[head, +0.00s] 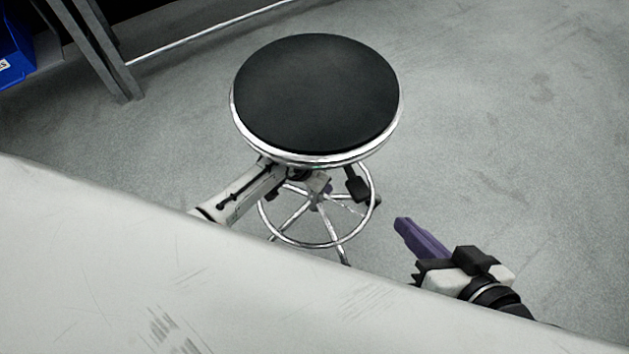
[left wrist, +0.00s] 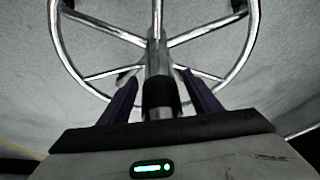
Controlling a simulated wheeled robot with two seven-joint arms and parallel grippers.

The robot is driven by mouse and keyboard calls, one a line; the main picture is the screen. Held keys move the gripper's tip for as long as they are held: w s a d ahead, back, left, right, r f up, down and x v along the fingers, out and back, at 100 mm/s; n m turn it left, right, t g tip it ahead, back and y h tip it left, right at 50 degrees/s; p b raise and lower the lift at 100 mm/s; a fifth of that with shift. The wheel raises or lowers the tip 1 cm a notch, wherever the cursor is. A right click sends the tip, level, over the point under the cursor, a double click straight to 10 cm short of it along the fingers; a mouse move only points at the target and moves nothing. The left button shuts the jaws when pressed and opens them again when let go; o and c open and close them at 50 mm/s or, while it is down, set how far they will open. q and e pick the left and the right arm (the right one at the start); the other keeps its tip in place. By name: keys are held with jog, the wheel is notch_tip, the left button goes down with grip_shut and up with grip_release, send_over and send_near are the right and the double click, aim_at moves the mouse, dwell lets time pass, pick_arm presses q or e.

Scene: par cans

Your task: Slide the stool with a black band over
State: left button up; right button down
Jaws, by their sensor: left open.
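The stool (head: 315,95) has a round black seat with a chrome rim, a central column and a chrome foot ring (head: 290,243). It stands upright on the floor beyond the table. My left gripper (head: 321,187) is under the seat, mostly hidden by it. In the left wrist view the same gripper (left wrist: 156,82) is open, with one purple finger on each side of the column (left wrist: 158,62). A black band (left wrist: 161,96) is on the column between the fingers. Contact cannot be made out. My right gripper (head: 420,240) is right of the stool, apart from it; its jaw gap does not show.
A pale scuffed tabletop (head: 120,270) fills the lower left and hides the lower arms. A grey metal frame (head: 95,45) and a blue bin (head: 14,50) stand at the back left. The grey floor (head: 500,130) right of the stool is clear.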

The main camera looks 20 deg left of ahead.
pick_arm(q)
grip_shut()
dwell(0.3)
